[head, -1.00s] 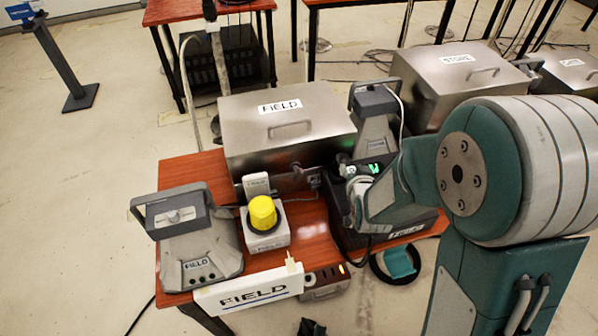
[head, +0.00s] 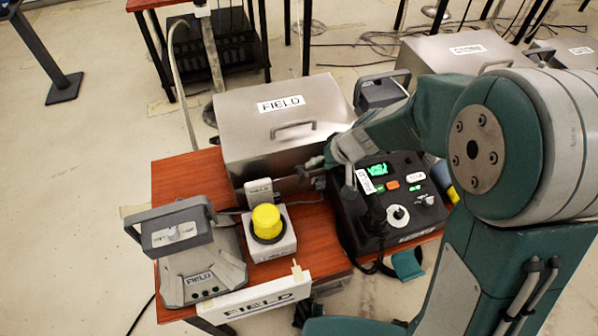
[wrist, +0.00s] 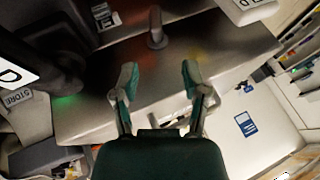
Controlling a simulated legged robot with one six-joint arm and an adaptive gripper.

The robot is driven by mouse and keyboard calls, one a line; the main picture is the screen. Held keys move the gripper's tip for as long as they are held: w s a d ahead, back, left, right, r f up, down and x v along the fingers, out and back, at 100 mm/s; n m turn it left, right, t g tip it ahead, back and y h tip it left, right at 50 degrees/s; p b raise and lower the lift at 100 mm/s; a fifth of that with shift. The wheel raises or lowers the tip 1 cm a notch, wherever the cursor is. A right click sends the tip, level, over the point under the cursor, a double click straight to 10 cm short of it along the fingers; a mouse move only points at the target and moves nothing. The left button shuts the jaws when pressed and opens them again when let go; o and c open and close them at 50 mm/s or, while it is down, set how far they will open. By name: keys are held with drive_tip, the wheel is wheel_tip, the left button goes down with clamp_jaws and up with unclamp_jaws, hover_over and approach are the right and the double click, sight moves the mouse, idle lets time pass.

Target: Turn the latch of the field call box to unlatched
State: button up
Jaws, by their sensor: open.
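The field call box (head: 255,128) is a brushed metal case with a FIELD label and a lid handle, at the back of the red-brown table in the head view. In the wrist view its metal front (wrist: 85,125) fills the middle. A small grey lever, apparently the latch (wrist: 156,30), stands out from the metal, beyond and roughly between my fingertips. My gripper (wrist: 159,78) is open and empty, its fingers apart and not around the lever. In the head view my gripper (head: 318,168) is at the box's front right; the latch is hard to make out there.
A black console (head: 385,215) with a green display lies just under my arm. The table's left back corner is clear.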

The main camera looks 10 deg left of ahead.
sight(308, 175)
drive_tip(key=x, duration=1)
drive_tip(key=shift+d+f, duration=0.1)
drive_tip(key=shift+f, duration=0.1)
drive_tip(key=shift+d, duration=0.3)
drive_tip(key=shift+a, duration=0.1)
clamp_jaws()
